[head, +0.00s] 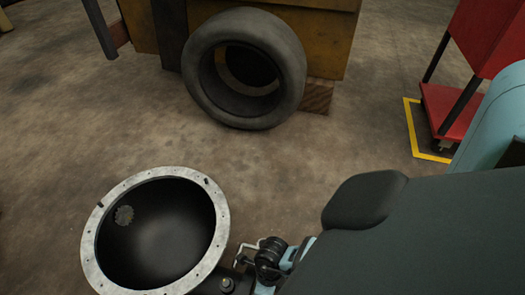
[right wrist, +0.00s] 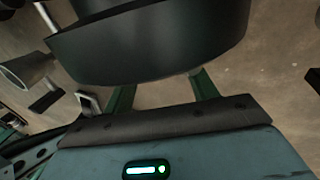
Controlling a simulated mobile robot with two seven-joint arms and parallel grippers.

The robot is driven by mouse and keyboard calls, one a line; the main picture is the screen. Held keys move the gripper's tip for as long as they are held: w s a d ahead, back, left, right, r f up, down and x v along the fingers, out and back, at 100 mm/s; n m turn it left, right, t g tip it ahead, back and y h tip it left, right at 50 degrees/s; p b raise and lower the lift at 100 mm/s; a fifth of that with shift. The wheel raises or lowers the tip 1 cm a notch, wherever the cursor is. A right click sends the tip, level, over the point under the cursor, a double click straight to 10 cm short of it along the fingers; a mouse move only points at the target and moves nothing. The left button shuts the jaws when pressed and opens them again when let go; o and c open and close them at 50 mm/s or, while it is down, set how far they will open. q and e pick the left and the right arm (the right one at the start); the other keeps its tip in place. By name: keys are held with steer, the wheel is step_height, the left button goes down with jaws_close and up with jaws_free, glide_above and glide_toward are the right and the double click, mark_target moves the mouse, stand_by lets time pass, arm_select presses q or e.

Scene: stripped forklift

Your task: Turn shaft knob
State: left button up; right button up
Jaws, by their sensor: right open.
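In the head view, a black round part (head: 270,256) with a bent metal rod beside it sits low, right of a housing; I cannot tell if it is the shaft knob. The housing (head: 160,235) is a black bowl with a pale bolted flange. In the right wrist view, a large dark rounded part (right wrist: 150,45) fills the top. My right gripper (right wrist: 162,88) is open, its two green fingers apart and reaching toward that part. The part hides the fingertips, so contact cannot be told. My left gripper is not in view.
A tyre (head: 245,68) leans on a yellow-brown block (head: 320,45) at the back. A red cart (head: 487,45) stands at the right by yellow floor tape (head: 411,125). A grey metal cone (right wrist: 28,68) is left of my right gripper. The floor between housing and tyre is clear.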

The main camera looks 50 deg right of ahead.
steer(key=shift+b+x, duration=0.35)
steer(key=shift+x, duration=0.7)
steer(key=c, duration=1)
steer(key=shift+d+g+y, duration=0.1)
steer(key=shift+g+y, duration=0.2)
steer(key=shift+y, duration=0.3)
steer(key=o, duration=1)
